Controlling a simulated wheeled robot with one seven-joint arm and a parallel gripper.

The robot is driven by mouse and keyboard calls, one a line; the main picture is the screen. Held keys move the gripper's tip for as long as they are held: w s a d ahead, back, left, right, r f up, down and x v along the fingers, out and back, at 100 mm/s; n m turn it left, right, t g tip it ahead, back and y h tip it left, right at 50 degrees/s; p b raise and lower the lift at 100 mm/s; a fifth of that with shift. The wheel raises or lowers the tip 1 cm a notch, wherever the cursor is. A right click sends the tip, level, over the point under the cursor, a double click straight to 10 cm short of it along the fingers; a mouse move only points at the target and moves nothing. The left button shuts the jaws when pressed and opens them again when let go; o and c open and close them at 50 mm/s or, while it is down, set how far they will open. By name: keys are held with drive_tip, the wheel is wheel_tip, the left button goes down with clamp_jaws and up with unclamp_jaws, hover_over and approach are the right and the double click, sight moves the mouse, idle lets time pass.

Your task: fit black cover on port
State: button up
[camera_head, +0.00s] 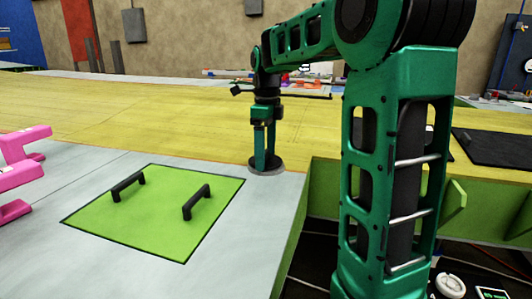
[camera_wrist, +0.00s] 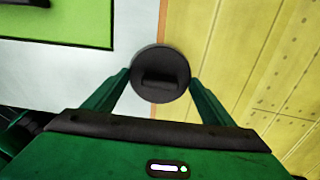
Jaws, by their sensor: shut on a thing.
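The black cover (camera_wrist: 160,75) is a round disc with a raised bar handle across it. A lighter grey rim shows just under the cover. The port opening is hidden beneath the cover. I cannot tell whether the cover is fully seated.
A bright green panel (camera_head: 160,225) with two black handles lies flat on the pale grey surface to the left. Pink brackets (camera_head: 20,172) stand at the left edge. The yellow surface (camera_head: 150,105) behind is mostly clear. A dark flat mat (camera_head: 490,148) lies at the right.

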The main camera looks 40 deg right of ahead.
drive_tip(key=o, duration=1.2)
drive_tip(key=shift+c, duration=0.2)
wheel_tip(320, 180, up, 12)
